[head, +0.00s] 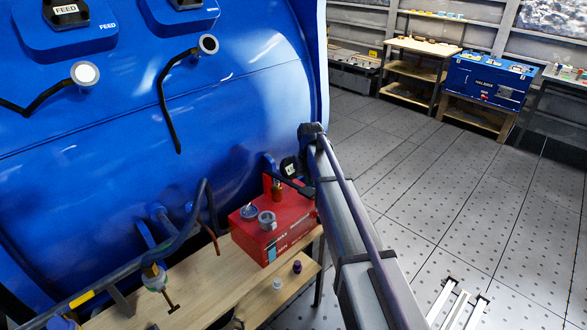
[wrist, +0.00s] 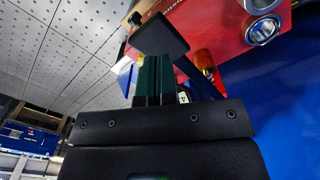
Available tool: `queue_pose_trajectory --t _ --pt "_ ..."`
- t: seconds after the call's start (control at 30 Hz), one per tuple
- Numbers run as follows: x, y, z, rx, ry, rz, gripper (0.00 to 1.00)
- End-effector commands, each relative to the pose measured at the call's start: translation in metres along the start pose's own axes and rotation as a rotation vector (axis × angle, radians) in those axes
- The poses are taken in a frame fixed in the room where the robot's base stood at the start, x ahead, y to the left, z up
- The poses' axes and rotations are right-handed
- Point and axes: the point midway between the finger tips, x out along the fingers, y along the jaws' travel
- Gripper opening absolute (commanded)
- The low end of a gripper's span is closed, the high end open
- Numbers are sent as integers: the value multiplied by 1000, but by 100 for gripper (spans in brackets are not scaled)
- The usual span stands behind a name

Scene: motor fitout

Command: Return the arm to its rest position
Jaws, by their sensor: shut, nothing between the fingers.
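My gripper (wrist: 152,80) shows in the wrist view with its dark fingers together and nothing between them. In the head view my arm reaches from the lower right up to the blue machine's right edge. The gripper end (head: 290,172) is there, partly hidden by the arm, close above and behind the red box (head: 262,245). The red box also shows past the fingers in the wrist view (wrist: 215,22).
The large blue machine (head: 235,105) fills the left. A wooden bench (head: 200,300) below carries the red box with metal cups, plus small purple and white pieces. Hoses and a valve hang in front. Open tiled floor (head: 470,190) lies right, with a blue cabinet (head: 487,82) behind.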

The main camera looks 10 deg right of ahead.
Motion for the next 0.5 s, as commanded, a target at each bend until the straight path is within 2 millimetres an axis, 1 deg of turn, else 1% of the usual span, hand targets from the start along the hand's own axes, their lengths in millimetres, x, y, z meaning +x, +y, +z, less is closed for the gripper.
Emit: queue_pose_trajectory --t 0.07,0.13,0.17,0.2,0.27,0.3,0.37,0.4,0.5 --pt "0 0 4 18 0 0 0" --pt "0 -4 32 38 0 0 0" --pt "0 -6 51 47 -1 0 0" --pt "0 -10 81 60 -1 0 0" --pt "0 -16 133 80 -1 1 0" --pt "0 -20 168 93 -1 1 0" --pt "0 -26 218 108 -1 1 0" --pt "0 -30 247 115 -1 1 0" --pt "0 -36 300 124 0 1 0"
